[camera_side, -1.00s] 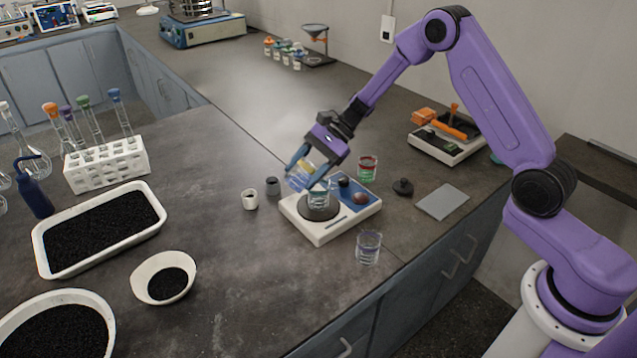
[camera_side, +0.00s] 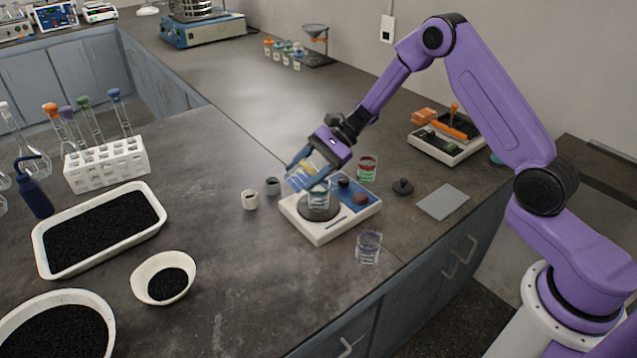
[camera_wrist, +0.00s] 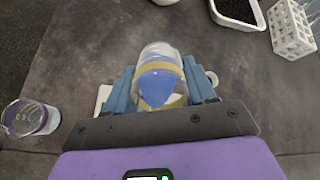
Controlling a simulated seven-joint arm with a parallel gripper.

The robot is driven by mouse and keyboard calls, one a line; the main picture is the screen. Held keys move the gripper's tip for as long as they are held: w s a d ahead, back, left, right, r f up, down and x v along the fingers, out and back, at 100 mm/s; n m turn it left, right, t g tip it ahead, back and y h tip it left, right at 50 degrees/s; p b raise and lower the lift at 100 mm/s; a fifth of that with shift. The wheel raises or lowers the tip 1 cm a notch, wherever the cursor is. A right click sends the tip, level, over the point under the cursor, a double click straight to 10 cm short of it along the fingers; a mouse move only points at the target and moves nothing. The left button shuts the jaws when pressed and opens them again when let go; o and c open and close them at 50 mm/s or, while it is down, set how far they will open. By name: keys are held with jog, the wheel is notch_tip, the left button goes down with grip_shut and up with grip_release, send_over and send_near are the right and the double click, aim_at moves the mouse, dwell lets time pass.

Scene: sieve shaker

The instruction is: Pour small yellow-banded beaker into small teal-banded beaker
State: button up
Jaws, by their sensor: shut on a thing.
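My gripper (camera_side: 305,175) is shut on the small yellow-banded beaker (camera_side: 302,181), which is clear with blue content and strongly tilted. In the wrist view the yellow-banded beaker (camera_wrist: 160,68) lies between the blue fingers of my gripper (camera_wrist: 160,88), with blue showing inside. The small clear beaker under it, which I take as the teal-banded beaker (camera_side: 319,198), stands upright on the round dark plate of a white and blue device (camera_side: 325,233). The held beaker's mouth is at or just above its rim. Fingers and glass overlap here, so its band and any flow are unclear.
A clear beaker (camera_side: 368,248) stands in front of the device; a red-banded one with green content (camera_side: 367,169) stands behind. Two small cups (camera_side: 250,199) are at left. A dark knob-like piece (camera_side: 402,187) and a grey pad (camera_side: 443,202) lie at right. The left bench middle is clear.

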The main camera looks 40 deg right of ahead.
jog(key=shift+d+f+y, duration=0.1)
jog(key=shift+f+y, duration=0.15)
jog(key=shift+y, duration=0.25)
jog(key=shift+d+r+t+y+b, duration=0.15)
jog(key=shift+r+y, duration=0.1)
jog(key=shift+y, duration=0.6)
jog(key=shift+d+r+t+y+b, duration=0.1)
jog(key=shift+d+r+y, duration=0.1)
jog(key=shift+y, duration=0.7)
jog(key=shift+d+r+t+y+b, duration=0.15)
jog(key=shift+r+y, duration=0.1)
jog(key=shift+y, duration=0.6)
dwell(4.8)
